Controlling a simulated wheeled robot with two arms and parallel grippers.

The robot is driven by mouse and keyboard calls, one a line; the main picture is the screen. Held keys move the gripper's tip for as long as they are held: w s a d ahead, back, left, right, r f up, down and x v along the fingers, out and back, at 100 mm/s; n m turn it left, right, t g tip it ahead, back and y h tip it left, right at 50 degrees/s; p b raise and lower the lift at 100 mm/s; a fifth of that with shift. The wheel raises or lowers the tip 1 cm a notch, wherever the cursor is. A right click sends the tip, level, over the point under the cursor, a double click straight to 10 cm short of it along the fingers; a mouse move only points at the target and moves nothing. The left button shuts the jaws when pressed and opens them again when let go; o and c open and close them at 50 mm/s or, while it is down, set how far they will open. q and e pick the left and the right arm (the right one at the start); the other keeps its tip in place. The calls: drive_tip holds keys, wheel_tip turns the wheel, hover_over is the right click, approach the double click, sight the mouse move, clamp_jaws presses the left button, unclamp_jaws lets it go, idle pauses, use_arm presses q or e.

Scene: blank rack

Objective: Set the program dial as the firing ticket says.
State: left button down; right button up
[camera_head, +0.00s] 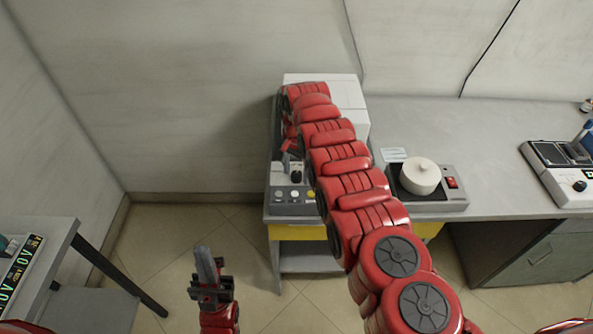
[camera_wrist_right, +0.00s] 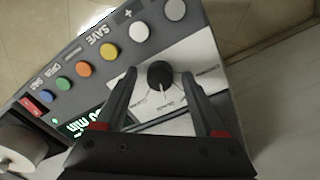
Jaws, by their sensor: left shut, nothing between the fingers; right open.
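The round black program dial (camera_wrist_right: 160,74) sits on a white label plate (camera_wrist_right: 178,86) in the right wrist view. Its pale mark points down the picture, towards the middle of several small labels too blurred to read. My right gripper (camera_wrist_right: 164,68) is open, with a finger on either side of the dial; I cannot tell whether they touch it. In the head view the dial (camera_head: 296,178) shows on the grey control panel (camera_head: 280,208), beside my right arm. My left gripper (camera_head: 207,270) is shut and empty, low over the floor, away from the bench. I cannot identify the firing ticket for sure.
Coloured buttons, including an orange one (camera_wrist_right: 83,69), and a green-lit display (camera_wrist_right: 75,128) lie beside the dial. A hotplate (camera_head: 450,199) with a white lidded pot (camera_head: 421,176) and a small card (camera_head: 393,155) stand right of my arm. Open floor surrounds my left gripper.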

clamp_jaws()
